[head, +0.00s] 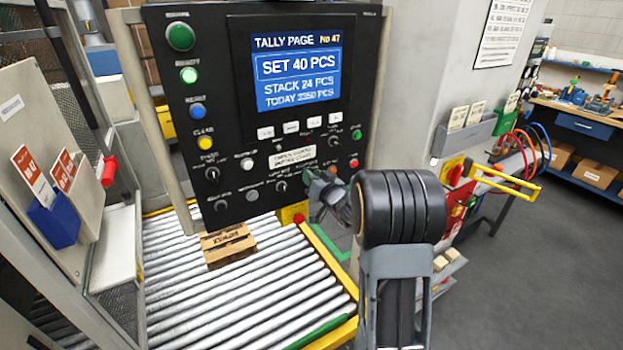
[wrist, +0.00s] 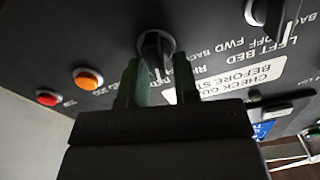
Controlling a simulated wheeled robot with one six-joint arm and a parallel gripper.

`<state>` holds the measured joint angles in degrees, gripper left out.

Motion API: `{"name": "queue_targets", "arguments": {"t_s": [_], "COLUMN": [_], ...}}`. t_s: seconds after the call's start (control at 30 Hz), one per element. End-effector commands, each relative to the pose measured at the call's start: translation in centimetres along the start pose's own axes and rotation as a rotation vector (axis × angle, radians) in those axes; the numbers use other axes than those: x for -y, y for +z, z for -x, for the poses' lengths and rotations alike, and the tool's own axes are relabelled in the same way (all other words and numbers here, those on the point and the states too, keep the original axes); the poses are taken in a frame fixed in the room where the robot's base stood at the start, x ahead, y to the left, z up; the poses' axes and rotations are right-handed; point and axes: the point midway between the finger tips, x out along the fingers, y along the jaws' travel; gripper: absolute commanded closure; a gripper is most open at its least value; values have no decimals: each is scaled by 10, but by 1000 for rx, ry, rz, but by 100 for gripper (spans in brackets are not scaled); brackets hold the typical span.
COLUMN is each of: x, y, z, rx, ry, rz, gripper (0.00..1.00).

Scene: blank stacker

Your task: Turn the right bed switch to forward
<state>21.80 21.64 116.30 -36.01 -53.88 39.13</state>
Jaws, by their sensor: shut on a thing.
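The black right bed switch (wrist: 153,45) is a round knob on the dark control panel (head: 220,110). In the wrist view it lies between the fingertips of my gripper (wrist: 160,72), which is shut on it. The knob's white mark shows between the fingers and points down in that view. The lettering there is upside down, and the switch's own label is partly hidden by the fingers. In the head view my gripper (head: 318,190) is at the panel's lower right and hides the knob.
The left bed switch (wrist: 274,14) is beside it in the wrist view. An orange button (wrist: 88,78) and a red button (wrist: 47,98) are on the other side. A roller conveyor (head: 190,300) with a small stack of brown blanks (head: 228,246) runs below the panel.

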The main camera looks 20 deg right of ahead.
Motion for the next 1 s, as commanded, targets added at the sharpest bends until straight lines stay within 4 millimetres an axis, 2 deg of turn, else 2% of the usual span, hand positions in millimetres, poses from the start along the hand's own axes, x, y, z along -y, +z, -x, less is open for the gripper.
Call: {"name": "queue_targets", "arguments": {"t_s": [0.5,1.0], "x": [-7,-9], "y": [1,2], "z": [0,0], "rx": [0,0], "ry": [1,1], "rz": [-389,-522], "gripper": [96,96]}}
